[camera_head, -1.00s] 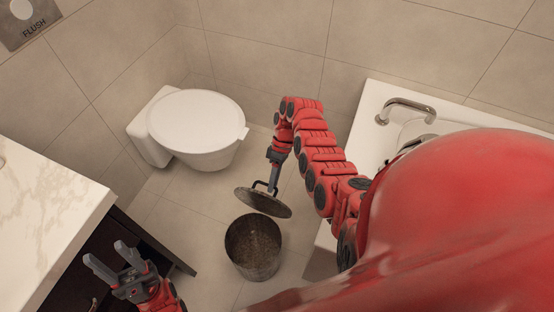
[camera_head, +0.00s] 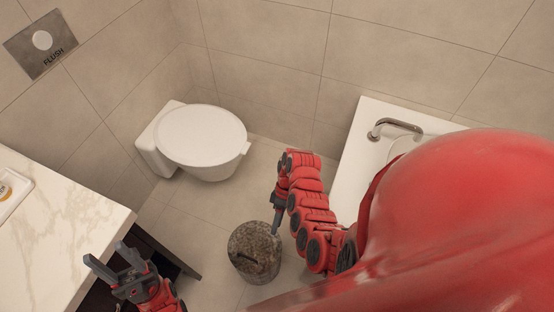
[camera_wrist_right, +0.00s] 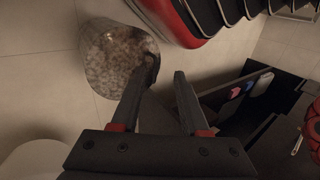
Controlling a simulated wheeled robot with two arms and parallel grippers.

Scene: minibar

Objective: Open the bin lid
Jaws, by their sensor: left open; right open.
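The bin (camera_head: 262,276) is a mottled grey-brown cylinder on the floor, below the middle of the head view. Its round lid (camera_head: 262,245) appears to lie on the bin's top, with a dark bar handle (camera_head: 246,257) across it. My right gripper (camera_head: 276,230) is by the lid's right edge; its fingers are partly hidden. In the right wrist view, the right gripper (camera_wrist_right: 167,66) is open with nothing between its fingers, and the bin (camera_wrist_right: 112,65) is at its upper left, with one fingertip close to it. My left gripper (camera_head: 105,252) is open and empty at the lower left.
A white toilet (camera_head: 203,140) with its lid down stands behind the bin. A marble-topped counter (camera_head: 60,225) with a dark cabinet is at left, near my left gripper. Tiled floor around the bin is clear.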

